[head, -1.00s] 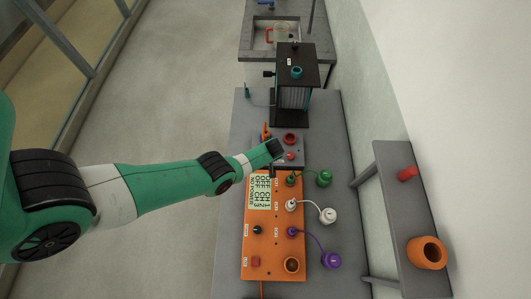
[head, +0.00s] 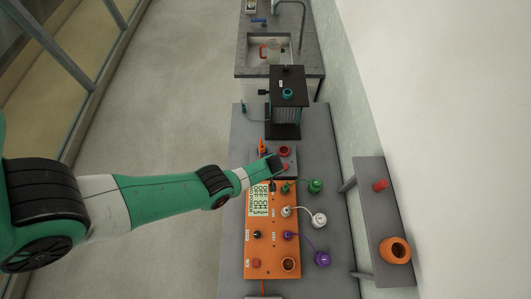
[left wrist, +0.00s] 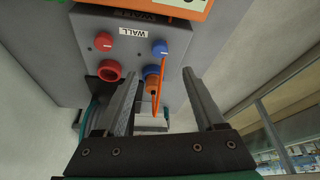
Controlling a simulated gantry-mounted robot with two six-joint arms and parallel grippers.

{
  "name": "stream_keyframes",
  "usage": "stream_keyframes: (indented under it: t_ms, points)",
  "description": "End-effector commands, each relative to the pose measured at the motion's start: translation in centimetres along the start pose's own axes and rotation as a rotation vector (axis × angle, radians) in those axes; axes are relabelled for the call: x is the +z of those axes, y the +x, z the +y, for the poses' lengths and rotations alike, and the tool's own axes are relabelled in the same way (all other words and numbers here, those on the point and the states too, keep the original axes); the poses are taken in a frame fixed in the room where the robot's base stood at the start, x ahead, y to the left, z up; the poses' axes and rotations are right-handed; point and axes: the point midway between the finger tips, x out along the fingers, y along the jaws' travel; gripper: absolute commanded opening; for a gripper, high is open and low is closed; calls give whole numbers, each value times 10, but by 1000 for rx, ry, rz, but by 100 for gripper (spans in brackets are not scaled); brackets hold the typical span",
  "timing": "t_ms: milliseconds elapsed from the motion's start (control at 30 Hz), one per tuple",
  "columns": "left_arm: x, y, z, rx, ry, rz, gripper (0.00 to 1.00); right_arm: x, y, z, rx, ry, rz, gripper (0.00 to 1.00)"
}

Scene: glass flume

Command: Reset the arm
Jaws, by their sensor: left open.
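My left arm reaches in from the left in the head view, and its gripper (head: 275,164) is over the left part of the small grey box between the orange panel and the black-topped unit. In the left wrist view the gripper (left wrist: 160,85) is open, with its two fingers apart and nothing held between them. The grey box (left wrist: 188,28), labelled WALL, shows beyond the fingertips. My right gripper is not in view.
The orange panel (head: 258,268) has green, white and purple leads on its right. The black-topped unit (head: 288,78) stands behind, with a sink (head: 262,42) farther back. A grey wall shelf (head: 370,215) holds an orange ring (head: 395,250). Open floor lies left.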

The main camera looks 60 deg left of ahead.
Motion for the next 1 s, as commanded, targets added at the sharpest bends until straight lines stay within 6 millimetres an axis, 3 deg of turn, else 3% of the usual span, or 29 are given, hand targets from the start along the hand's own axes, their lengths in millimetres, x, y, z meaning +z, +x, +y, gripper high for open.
stream_keyframes:
  t_ms: [367, 467, 533, 667, 800, 867, 1000]
  points:
    - [3, -2, 4, 7, 10, 1, 71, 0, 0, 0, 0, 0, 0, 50]
    - [1, -18, 33, 57, 28, 16, 71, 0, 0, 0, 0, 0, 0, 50]
    - [-9, -40, 67, 135, 18, 41, 71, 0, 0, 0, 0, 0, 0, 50]
    - [-36, -108, 150, 352, -34, 87, 71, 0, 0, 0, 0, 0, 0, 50]
    - [-63, -205, 224, 608, -55, 135, 71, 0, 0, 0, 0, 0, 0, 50]
    - [-74, -252, 249, 719, -51, 159, 71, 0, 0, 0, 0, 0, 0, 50]
    - [-97, -369, 285, 977, -24, 238, 71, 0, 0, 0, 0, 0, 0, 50]
